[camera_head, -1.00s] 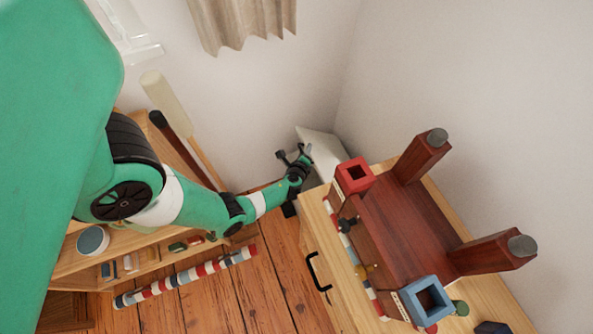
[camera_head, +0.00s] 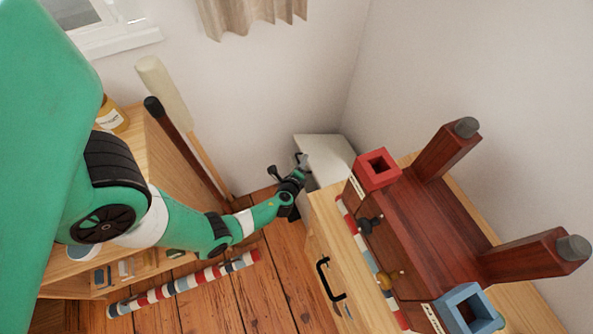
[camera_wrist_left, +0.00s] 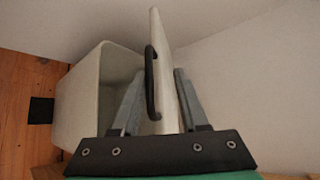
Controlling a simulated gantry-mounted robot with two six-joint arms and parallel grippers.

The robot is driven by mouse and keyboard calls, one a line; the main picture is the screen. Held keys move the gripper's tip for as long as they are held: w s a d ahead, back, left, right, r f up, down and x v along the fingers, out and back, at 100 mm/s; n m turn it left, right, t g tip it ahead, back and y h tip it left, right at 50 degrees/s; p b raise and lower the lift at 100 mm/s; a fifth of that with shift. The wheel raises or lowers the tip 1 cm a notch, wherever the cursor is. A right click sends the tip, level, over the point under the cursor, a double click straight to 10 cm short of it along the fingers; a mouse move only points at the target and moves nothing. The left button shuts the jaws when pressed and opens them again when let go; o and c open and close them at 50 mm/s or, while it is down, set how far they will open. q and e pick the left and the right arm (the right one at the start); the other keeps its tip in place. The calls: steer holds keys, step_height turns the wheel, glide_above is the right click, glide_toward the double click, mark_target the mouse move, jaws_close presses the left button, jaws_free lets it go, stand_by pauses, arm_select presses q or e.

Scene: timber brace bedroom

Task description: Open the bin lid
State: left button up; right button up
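The white bin stands in the corner behind the wooden cabinet. Its pale lid (camera_head: 328,152) shows in the head view, and its black handle (camera_head: 299,160) is beside my left gripper (camera_head: 288,167). In the left wrist view the lid (camera_wrist_left: 165,45) is raised and nearly edge-on. The bin (camera_wrist_left: 72,100) shows its hollow inside to the left. The handle (camera_wrist_left: 151,82) is on the lid's left side. My left gripper (camera_wrist_left: 157,90) is open, with one finger on each side of the lid and handle. Finger contact is unclear. My right gripper is out of view.
A wooden cabinet (camera_head: 325,225) with a black pull stands close to the right of my left arm. It carries a dark red upturned table (camera_head: 435,225) and a red block (camera_head: 377,168). A shelf, a bat (camera_head: 165,90) and a striped pole (camera_head: 185,283) are at left.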

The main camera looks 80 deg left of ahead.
arm_select(q)
steer(key=p+v, duration=0.6)
steer(key=v, duration=0.6)
steer(key=shift+d+r, duration=0.15)
steer(key=shift+r, duration=0.25)
stand_by(0.7)
